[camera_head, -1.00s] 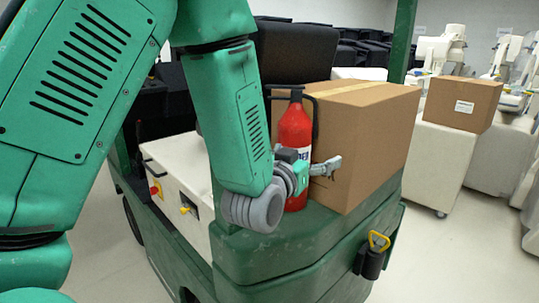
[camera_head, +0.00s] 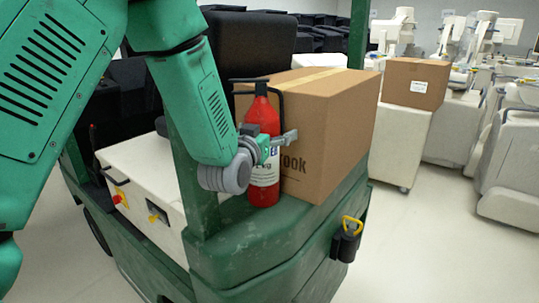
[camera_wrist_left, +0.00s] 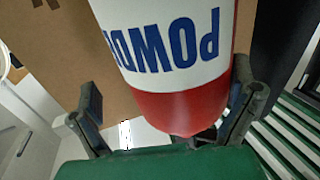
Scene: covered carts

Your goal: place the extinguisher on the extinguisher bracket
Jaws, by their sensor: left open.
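The red extinguisher (camera_head: 264,181) stands upright on the green cart's top, with a black handle and a white label. My left gripper (camera_head: 270,147) is at about its mid-height in the head view. In the left wrist view the open gripper (camera_wrist_left: 165,90) has one finger on each side of the extinguisher (camera_wrist_left: 190,105), whose label shows upside down. I cannot tell whether the fingers touch it. A black holder with a yellow loop (camera_head: 346,243) is on the cart's side; I cannot tell whether it is the extinguisher bracket. My right gripper is not in view.
A large cardboard box (camera_head: 330,140) stands close behind and right of the extinguisher. A green post (camera_head: 192,190) rises at the left of the cart (camera_head: 255,240). White carts, one bearing a smaller box (camera_head: 415,84), stand behind. The floor at right is clear.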

